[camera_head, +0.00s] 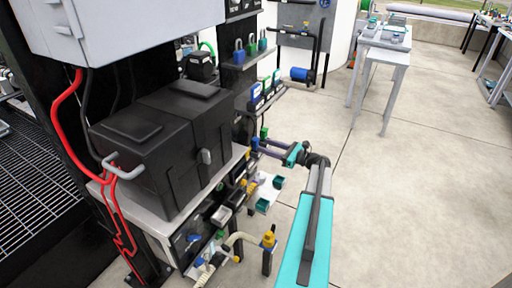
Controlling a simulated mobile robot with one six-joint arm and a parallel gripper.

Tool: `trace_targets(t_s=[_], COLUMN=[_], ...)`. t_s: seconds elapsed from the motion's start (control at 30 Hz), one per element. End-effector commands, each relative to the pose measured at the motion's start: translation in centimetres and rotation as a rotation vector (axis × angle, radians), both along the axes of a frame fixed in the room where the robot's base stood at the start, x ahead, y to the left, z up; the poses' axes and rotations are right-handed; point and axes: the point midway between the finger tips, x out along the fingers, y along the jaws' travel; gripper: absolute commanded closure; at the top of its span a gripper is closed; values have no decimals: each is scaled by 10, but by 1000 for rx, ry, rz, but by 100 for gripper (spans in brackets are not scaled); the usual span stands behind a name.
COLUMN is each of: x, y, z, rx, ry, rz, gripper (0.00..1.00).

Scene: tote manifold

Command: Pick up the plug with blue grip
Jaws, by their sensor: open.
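My teal arm reaches up from the bottom, and my gripper (259,147) points left at its far end, beside the rack. Its fingers are open. A small blue piece (255,144) shows at the fingertips; it may be the blue grip of the plug, but it is too small to be sure. I cannot tell whether the fingers touch it. A small green piece (264,132) stands just beyond it. Another small blue part (194,239) shows low on the bench front, and I cannot tell what it is.
A large black case (165,150) stands on the bench left of my gripper. Blue and green padlock-shaped items (239,50) sit on a shelf above. A yellow-topped fitting (268,240) is at the lower front.

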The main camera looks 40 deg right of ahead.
Motion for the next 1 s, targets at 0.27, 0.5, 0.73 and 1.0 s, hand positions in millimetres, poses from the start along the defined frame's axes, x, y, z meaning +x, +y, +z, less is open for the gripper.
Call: trace_targets(t_s=[0.27,0.5,0.73,1.0], x=[32,41,41,41], y=[10,13,13,13], z=[0,0,0,0], rx=[0,0,0,0], ry=[0,-1,-1,0], rz=[2,0,1,2], gripper=[58,58,58,65])
